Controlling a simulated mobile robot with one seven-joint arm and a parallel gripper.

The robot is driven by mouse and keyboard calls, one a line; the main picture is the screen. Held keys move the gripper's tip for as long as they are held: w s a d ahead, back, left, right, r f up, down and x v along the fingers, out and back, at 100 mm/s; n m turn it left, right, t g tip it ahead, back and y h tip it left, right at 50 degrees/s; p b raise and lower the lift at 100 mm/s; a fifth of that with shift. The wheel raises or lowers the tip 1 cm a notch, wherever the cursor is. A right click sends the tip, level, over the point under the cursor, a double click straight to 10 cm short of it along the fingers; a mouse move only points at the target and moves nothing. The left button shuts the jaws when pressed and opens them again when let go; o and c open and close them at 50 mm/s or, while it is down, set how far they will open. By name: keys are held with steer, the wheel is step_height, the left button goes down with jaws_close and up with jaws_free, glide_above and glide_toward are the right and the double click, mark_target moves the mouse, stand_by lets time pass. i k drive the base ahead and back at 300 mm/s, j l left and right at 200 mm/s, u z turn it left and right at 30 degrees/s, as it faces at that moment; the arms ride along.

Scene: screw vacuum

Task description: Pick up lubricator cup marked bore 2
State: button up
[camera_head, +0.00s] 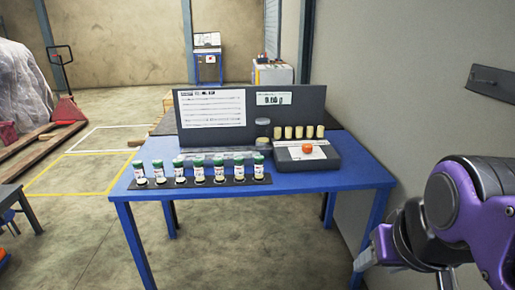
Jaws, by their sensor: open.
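Several small containers with green caps and white labels (199,171) stand in a row on a dark strip (262,181) along the front of the blue table (300,181). Small pale round pieces sit before them. Several cream-yellow cylinders (299,132) stand in a row behind the grey device. The markings are too small to read, so I cannot tell which thing is the cup marked bore 2. My gripper (364,260) is at the lower right, off the table's right front corner and apart from all of these. It is open and empty, and partly hidden by my purple arm.
A grey device with an orange knob (307,148) sits at the table's right. A dark upright panel (311,112) with a white sheet and a display reading about 0.00 g stands behind. A grey wall (420,80) is close on the right.

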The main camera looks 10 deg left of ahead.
mark_target(137, 165)
steer(key=i+j+z, duration=0.1)
steer(key=j+z, duration=0.55)
steer(key=i+j, duration=0.1)
steer(key=j, duration=1.5)
steer(key=i+j, duration=0.15)
steer(key=j, duration=0.7)
steer(key=k+l+z, duration=0.2)
steer(key=l+z, duration=0.1)
steer(key=l, duration=0.35)
steer(key=j+u, duration=0.1)
steer(key=j, duration=0.3)
steer(key=i+j+u, duration=0.1)
steer(key=j, duration=0.3)
steer(key=i+j+u, duration=0.1)
steer(key=j, duration=0.25)
steer(key=i, duration=0.05)
